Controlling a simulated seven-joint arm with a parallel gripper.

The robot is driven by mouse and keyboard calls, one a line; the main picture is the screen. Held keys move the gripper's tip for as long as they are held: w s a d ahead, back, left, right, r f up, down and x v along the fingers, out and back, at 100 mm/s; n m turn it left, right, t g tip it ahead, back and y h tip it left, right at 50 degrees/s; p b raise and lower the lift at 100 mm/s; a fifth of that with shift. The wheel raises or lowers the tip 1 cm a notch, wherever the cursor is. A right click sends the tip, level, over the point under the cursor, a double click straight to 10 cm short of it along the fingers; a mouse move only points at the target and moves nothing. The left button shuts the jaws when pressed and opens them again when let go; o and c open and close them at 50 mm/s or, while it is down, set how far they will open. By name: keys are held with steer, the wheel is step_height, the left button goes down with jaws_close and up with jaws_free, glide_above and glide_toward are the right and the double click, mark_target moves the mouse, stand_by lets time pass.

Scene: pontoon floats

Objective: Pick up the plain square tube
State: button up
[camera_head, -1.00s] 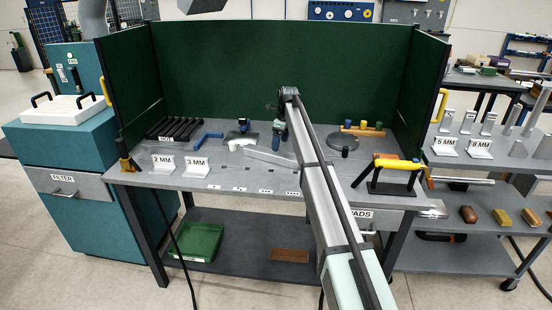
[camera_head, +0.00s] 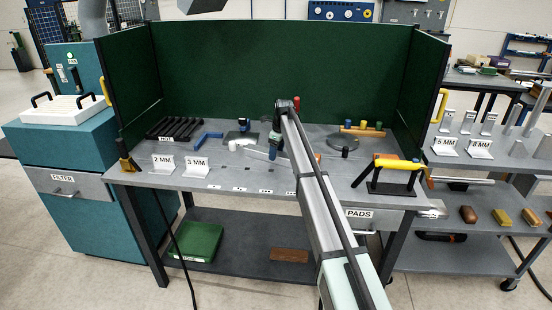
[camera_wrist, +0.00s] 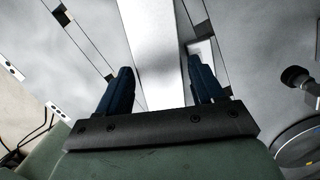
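A plain pale grey square tube (camera_head: 257,149) lies on the workbench near its middle; my arm hides part of it in the head view. In the wrist view the tube (camera_wrist: 152,45) runs from the top edge down between the fingers of my gripper (camera_wrist: 162,85). The dark blue fingers stand apart, one on each side of the tube, with gaps showing. I cannot tell how far they are above the bench. In the head view my gripper (camera_head: 274,148) is low over the tube's right part.
The workbench (camera_head: 215,181) has green screens behind and beside it. A yellow-handled tool on a stand (camera_head: 392,172) and a round plate (camera_head: 342,140) are to the right.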

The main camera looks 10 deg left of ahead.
jaws_close()
stand_by(0.4)
steer(key=shift+r, duration=0.1)
steer(key=shift+n, duration=0.9)
steer(key=shift+s+a+r, duration=0.1)
steer(key=shift+s+r, duration=0.25)
steer(key=shift+r, duration=0.8)
steer(key=shift+s+a+r, duration=0.1)
steer(key=shift+s+r, duration=0.2)
steer(key=shift+r, duration=0.9)
steer(key=shift+s+a+r, duration=0.1)
steer(key=shift+s+r, duration=0.25)
steer(key=shift+r, duration=0.8)
